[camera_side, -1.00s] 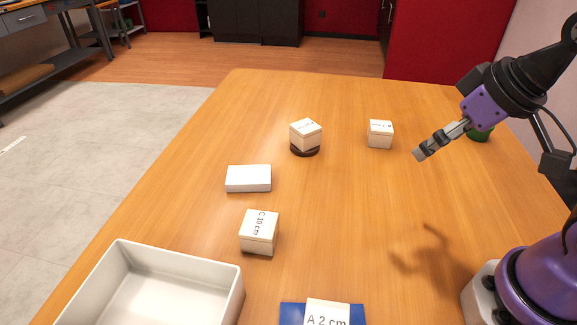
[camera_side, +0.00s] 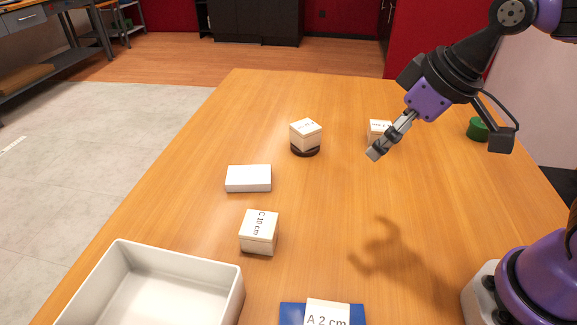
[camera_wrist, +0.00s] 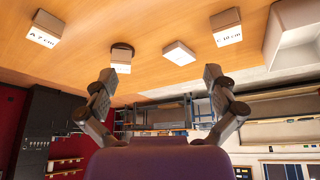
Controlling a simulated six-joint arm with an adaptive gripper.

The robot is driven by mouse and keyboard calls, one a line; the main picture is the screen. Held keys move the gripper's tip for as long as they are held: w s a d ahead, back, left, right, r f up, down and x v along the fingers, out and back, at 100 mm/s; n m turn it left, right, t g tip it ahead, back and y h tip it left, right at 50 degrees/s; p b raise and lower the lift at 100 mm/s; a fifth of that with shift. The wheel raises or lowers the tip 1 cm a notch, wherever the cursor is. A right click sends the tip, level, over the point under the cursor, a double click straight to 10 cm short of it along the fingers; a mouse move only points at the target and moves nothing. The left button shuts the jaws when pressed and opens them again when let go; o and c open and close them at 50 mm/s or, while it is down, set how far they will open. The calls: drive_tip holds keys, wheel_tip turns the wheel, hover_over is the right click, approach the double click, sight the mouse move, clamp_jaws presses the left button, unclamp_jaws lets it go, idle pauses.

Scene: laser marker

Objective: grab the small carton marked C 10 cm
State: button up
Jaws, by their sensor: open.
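The small carton marked C 10 cm (camera_side: 259,232) is a cream box on the wooden table, in front of a flat white box in the side view. In the wrist view the C 10 cm carton (camera_wrist: 226,28) is at the upper right. My gripper (camera_side: 374,153) is above the table, to the right of and beyond the carton, well apart from it. In the wrist view my gripper (camera_wrist: 159,78) has its two fingers spread wide with nothing between them.
A white tray (camera_side: 243,285) stands at the front left. A flat white box (camera_side: 249,179), a carton on a dark round base (camera_side: 306,135), and another carton (camera_side: 380,126) partly behind my gripper stand farther back. The A 2 cm carton (camera_side: 328,312) is on a blue mat (camera_side: 293,313). A green object (camera_side: 478,129) is at right.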

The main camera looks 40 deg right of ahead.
drive_tip(key=w+a+f+n+y, duration=0.1)
drive_tip(key=w+a+f+n, duration=0.25)
drive_tip(key=a, duration=0.35)
drive_tip(key=n+g+y, duration=0.1)
drive_tip(key=n+g, duration=0.1)
approach(260, 223)
drive_tip(key=shift+n, duration=0.25)
drive_tip(key=x, duration=0.4)
drive_tip(key=shift+f, duration=0.35)
drive_tip(key=x, duration=0.5)
drive_tip(key=shift+w+a+f, duration=0.2)
drive_tip(key=shift+f, duration=0.05)
drive_tip(key=c, duration=1.2)
